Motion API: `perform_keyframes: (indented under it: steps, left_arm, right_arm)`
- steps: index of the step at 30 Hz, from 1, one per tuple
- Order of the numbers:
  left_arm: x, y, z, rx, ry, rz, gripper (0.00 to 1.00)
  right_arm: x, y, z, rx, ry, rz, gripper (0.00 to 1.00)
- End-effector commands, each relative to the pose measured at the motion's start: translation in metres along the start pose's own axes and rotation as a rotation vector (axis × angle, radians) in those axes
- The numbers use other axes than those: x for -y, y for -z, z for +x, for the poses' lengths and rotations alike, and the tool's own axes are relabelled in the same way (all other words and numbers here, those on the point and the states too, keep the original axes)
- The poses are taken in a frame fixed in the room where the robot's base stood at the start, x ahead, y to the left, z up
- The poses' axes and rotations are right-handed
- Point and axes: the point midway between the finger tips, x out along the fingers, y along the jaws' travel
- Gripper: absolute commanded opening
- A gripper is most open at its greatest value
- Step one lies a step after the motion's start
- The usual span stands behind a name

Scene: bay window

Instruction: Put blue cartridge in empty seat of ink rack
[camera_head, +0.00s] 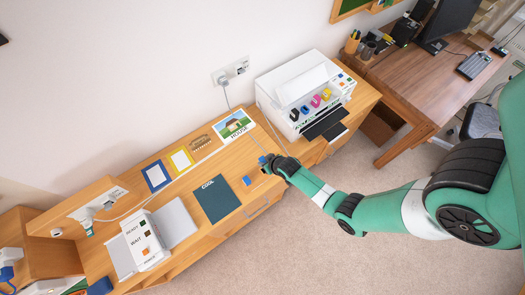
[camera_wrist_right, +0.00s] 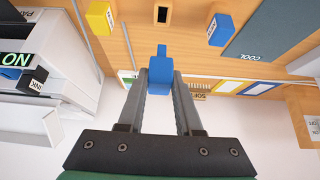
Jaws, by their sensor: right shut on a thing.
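My right gripper (camera_head: 264,160) is over the wooden counter, just in front of the white printer. In the right wrist view its two fingers (camera_wrist_right: 160,78) are shut on a blue cartridge (camera_wrist_right: 158,72), which sticks out past the tips. The cartridge also shows as a small blue patch (camera_head: 262,159) in the head view. On the printer front, a row of coloured cartridges (camera_head: 315,101) shows in black, blue, magenta and yellow. I cannot make out an empty seat there. My left gripper is not in view.
The white printer (camera_head: 284,85) stands right of the gripper. On the counter (camera_head: 200,232) are a dark COOL card (camera_head: 217,198), a loose blue block (camera_head: 246,180) and a white READY/WAIT box (camera_head: 148,240). A yellow block (camera_wrist_right: 100,18) shows in the wrist view.

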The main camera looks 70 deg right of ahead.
Motion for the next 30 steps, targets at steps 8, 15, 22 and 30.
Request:
perform_keyframes:
  steps: [8,15,22,30]
  left_arm:
    - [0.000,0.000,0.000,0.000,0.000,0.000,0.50]
    - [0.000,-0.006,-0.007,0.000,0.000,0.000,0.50]
    - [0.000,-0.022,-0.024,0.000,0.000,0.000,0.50]
    - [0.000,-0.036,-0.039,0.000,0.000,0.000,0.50]
  right_arm:
    - [0.000,0.000,0.000,-0.001,-0.001,0.003,0.00]
    - [0.000,-0.006,0.008,-0.001,-0.001,0.003,0.00]
    - [0.000,-0.020,0.029,-0.002,-0.001,0.003,0.00]
    - [0.000,-0.033,0.047,-0.002,-0.001,0.003,0.00]
